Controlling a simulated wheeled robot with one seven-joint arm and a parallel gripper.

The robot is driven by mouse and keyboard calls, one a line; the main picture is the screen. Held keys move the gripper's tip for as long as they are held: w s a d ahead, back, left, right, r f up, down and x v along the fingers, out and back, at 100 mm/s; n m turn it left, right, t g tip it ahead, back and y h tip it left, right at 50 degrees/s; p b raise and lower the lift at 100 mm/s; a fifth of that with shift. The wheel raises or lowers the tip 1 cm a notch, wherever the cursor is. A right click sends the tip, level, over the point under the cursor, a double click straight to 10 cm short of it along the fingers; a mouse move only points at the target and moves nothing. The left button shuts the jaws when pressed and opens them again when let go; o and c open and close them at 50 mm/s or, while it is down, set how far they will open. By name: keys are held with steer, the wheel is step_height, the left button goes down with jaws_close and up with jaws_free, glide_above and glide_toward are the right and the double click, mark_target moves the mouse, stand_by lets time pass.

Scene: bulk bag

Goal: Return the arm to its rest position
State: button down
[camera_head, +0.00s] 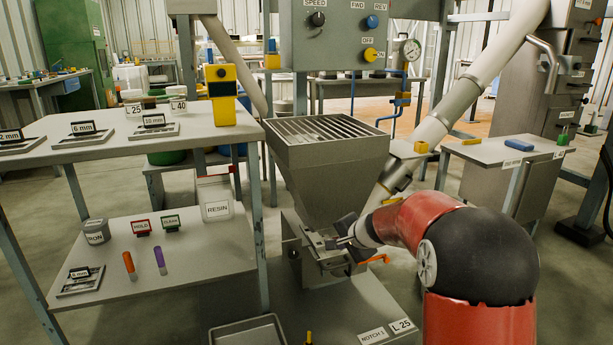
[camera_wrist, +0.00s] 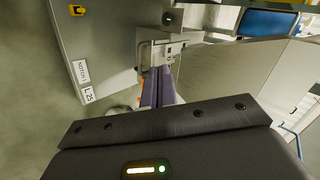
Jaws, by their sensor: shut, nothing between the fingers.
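My red and black arm reaches in from the lower right of the head view. My gripper (camera_head: 335,243) is at the outlet mechanism (camera_head: 318,262) below the grey hopper (camera_head: 327,160). In the wrist view my gripper (camera_wrist: 158,75) shows as two dark fingers close together, shut with nothing seen between them. An orange handle (camera_head: 374,260) is just right of and below the gripper in the head view. Whether the fingers touch the mechanism I cannot tell.
A two-level bench (camera_head: 150,145) with labelled items, a yellow device (camera_head: 222,95) and a resin bag (camera_head: 215,198) stands left. A grey cabinet (camera_head: 500,165) stands right. Label plates (camera_head: 402,326) and a metal tray (camera_head: 247,333) are below the hopper. A pale sloping pipe (camera_head: 455,105) passes behind my arm.

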steer(key=s+r+n+g+h, duration=0.1)
steer(key=s+r+n, duration=0.35)
steer(key=s, duration=0.95)
steer(key=s+r+n+g, duration=0.1)
steer(key=s+r+n, duration=0.4)
steer(key=s, duration=0.9)
steer(key=s+d+f+h, duration=0.1)
steer(key=s+d, duration=0.1)
steer(key=s, duration=0.4)
steer(key=s+d+g+h+p, duration=0.1)
steer(key=s+d+h, duration=0.1)
steer(key=s, duration=0.4)
steer(key=shift+f+n, duration=0.4)
steer(key=shift+n, duration=0.05)
steer(key=shift+s+d, duration=0.1)
